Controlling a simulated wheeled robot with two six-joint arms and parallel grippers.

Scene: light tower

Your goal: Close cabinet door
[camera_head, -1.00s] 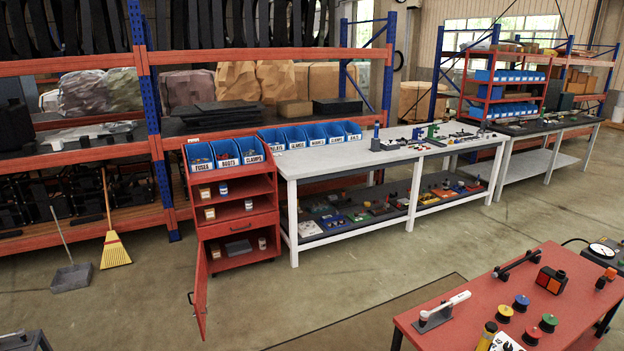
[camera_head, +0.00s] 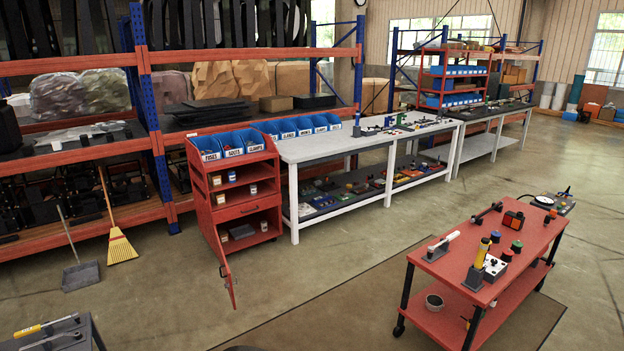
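A red cabinet (camera_head: 217,205) stands left of centre in the head view, at the left end of a long workbench. Its lower door (camera_head: 227,272) hangs open, swung out toward me with its edge at the front. The door's black handle (camera_head: 222,271) shows near its free edge. The open lower compartment (camera_head: 240,233) holds a few small items. A closed drawer (camera_head: 242,212) sits above that compartment. Blue bins (camera_head: 225,147) sit on top. Neither of my grippers is in view.
A red wheeled cart (camera_head: 447,262) with tools stands at the right. A white-legged workbench (camera_head: 340,150) runs right from the cabinet. A broom (camera_head: 119,245) and dustpan (camera_head: 80,276) stand at the left. A dark table corner (camera_head: 62,335) is at lower left. Floor before the door is clear.

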